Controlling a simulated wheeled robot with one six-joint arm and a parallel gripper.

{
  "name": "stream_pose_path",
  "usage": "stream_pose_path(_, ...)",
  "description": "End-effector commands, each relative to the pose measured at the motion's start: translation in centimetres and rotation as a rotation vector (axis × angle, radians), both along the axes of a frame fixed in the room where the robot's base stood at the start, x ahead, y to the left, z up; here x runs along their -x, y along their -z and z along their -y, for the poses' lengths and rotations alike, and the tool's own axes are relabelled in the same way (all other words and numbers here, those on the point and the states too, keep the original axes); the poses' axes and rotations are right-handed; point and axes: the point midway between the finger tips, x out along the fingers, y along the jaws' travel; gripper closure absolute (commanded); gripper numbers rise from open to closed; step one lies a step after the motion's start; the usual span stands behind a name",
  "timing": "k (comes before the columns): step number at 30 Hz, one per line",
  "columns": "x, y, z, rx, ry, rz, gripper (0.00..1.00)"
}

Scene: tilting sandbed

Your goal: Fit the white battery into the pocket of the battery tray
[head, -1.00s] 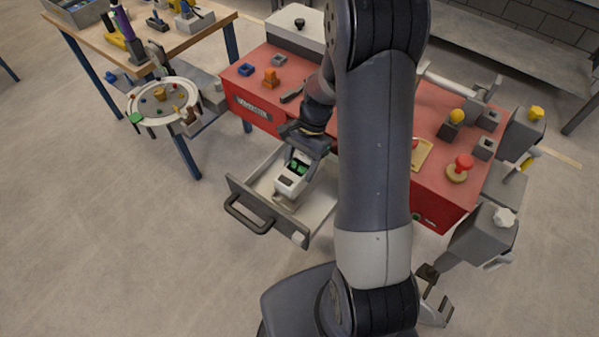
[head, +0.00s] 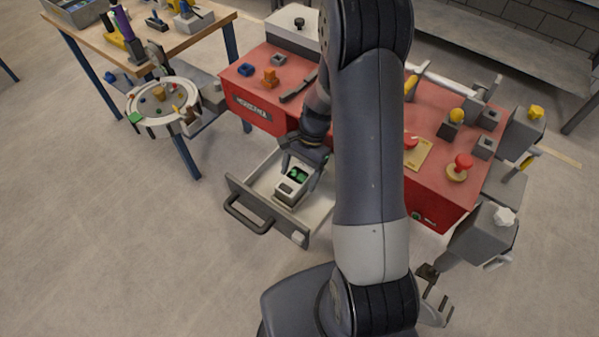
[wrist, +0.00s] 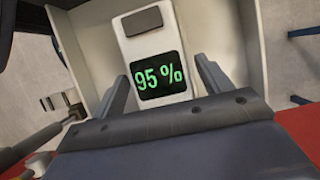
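In the wrist view the battery (wrist: 148,50) shows a dark screen reading "95 %". My gripper (wrist: 163,72) is at the battery, one finger on each side of the display. In the head view my gripper (head: 303,165) comes down over the battery's far end. The battery tray is not clearly visible beneath the battery, so how deep the battery sits is hidden.
The grey drawer (head: 244,192) is pulled out of the red cabinet (head: 250,108), its walls close around my gripper. Blocks and a red button (head: 464,162) stand on the cabinet top. A round tray stand (head: 150,122) is at left. Open floor lies in front.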

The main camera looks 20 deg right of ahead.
Motion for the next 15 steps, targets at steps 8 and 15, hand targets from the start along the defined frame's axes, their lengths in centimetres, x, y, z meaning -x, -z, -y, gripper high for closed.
stream_pose_path(8, 0.0, -0.1, 0.0, 0.0, 0.0, 0.0, 0.24)
stream_pose_path(15, -0.7, -2.8, 0.9, 0.002, 0.002, 0.006, 0.24)
